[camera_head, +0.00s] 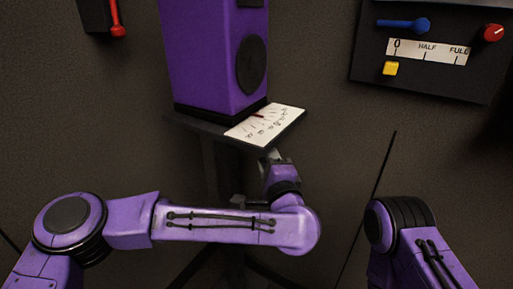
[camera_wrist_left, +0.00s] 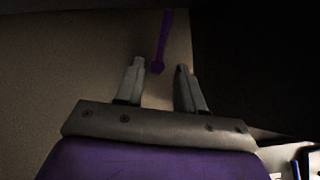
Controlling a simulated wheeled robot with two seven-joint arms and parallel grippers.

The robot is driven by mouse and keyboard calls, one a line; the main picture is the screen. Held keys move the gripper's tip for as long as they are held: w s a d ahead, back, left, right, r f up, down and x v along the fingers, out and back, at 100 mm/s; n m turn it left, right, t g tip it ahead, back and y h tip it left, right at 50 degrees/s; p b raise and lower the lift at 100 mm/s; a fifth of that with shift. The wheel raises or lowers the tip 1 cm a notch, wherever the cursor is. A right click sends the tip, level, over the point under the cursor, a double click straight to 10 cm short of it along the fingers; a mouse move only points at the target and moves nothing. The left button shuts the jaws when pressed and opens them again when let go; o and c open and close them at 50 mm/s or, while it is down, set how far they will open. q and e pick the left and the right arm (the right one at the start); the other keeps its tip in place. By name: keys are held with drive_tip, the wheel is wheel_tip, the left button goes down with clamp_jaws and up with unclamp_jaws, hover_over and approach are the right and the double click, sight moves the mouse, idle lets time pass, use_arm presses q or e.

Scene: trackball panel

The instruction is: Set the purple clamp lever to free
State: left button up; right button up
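The purple clamp lever (camera_wrist_left: 164,38) shows in the left wrist view as a thin bar with a rounded knob at its near end. My left gripper (camera_wrist_left: 160,67) is open, with its two fingers apart on either side of the knob and visible gaps between. In the head view my left gripper (camera_head: 271,156) is just below the front edge of the platform (camera_head: 190,125), partly hidden by it. The lever cannot be seen in the head view. My right arm shows at the lower right of the head view, but its gripper is out of view.
A tall purple box (camera_head: 213,60) stands on the platform, beside a white scale plate (camera_head: 266,124) with a dark red pointer. A dark panel at upper right carries a blue lever (camera_head: 405,24), red knob (camera_head: 493,33) and yellow button (camera_head: 390,68). A red lever (camera_head: 117,20) hangs at upper left.

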use_arm(q)
drive_tip(key=w+a, duration=0.1)
drive_tip(key=w, duration=0.9)
drive_tip(key=shift+a+r, duration=0.35)
drive_tip(key=shift+r, duration=0.05)
clamp_jaws()
